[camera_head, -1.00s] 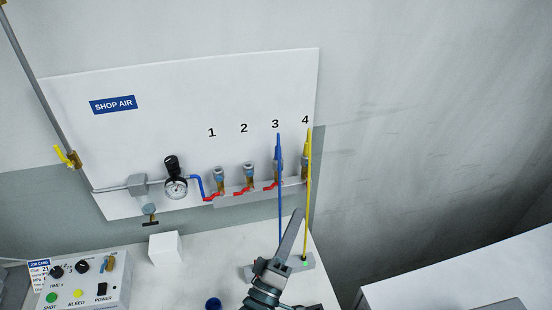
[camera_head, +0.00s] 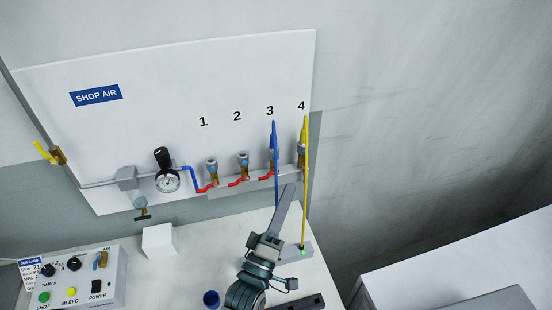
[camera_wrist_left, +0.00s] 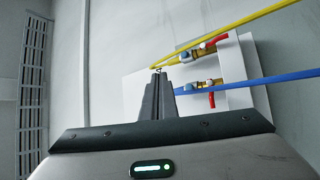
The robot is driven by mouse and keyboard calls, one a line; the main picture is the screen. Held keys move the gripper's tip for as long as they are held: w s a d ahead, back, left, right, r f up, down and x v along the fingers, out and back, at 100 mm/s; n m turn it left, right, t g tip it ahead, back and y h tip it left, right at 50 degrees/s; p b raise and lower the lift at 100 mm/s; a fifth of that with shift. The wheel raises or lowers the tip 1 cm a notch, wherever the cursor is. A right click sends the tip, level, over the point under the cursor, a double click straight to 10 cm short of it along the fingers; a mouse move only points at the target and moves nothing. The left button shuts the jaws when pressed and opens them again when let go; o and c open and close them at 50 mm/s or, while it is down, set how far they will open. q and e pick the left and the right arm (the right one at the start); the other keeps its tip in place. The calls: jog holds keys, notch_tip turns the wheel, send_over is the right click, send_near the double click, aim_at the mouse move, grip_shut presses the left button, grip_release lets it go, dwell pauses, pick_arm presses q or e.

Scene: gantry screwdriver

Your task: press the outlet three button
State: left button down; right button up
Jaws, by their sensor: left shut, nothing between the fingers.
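Outlet three (camera_head: 273,162) is a brass fitting below the "3" on the white shop-air panel (camera_head: 140,140). The blue hose (camera_head: 276,185) is on it and partly covers it. Its button is too small to make out. In the left wrist view outlet three (camera_wrist_left: 190,88) shows to the right of the fingers, with the blue hose (camera_wrist_left: 250,82) running off right. My left gripper (camera_head: 290,187) is shut and empty, its fingers pointing up towards the panel, just below and right of outlet three. It also shows in the left wrist view (camera_wrist_left: 157,75), apart from the outlet. My right gripper is out of view.
Outlet four (camera_head: 301,157) carries the yellow hose (camera_head: 305,200), close right of my fingers. Outlets one (camera_head: 211,168) and two (camera_head: 242,163) have no hose. A control box (camera_head: 75,280), white cube (camera_head: 158,241) and blue cup (camera_head: 211,299) stand on the bench.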

pick_arm(q)
jog(key=shift+w+a+b, duration=0.25)
jog(key=shift+w+a, duration=0.15)
jog(key=shift+w, duration=0.85)
jog(key=shift+w+a+b, duration=0.3)
jog(key=shift+w+a, duration=0.1)
jog(key=shift+w, duration=0.85)
jog(key=shift+w+a+b, duration=0.25)
jog(key=shift+w+a, duration=0.15)
jog(key=shift+w, duration=0.85)
jog(key=shift+w+a, duration=0.3)
jog(key=shift+w, duration=0.5)
jog(key=shift+s, duration=0.15)
jog(key=shift+s+d, duration=0.25)
jog(key=shift+s, duration=0.45)
jog(key=shift+p, duration=0.3)
jog(key=s, duration=0.1)
jog(key=s+d+p, duration=0.1)
jog(key=s, duration=0.2)
jog(key=shift+s+d, duration=0.3)
jog(key=shift+s, duration=0.05)
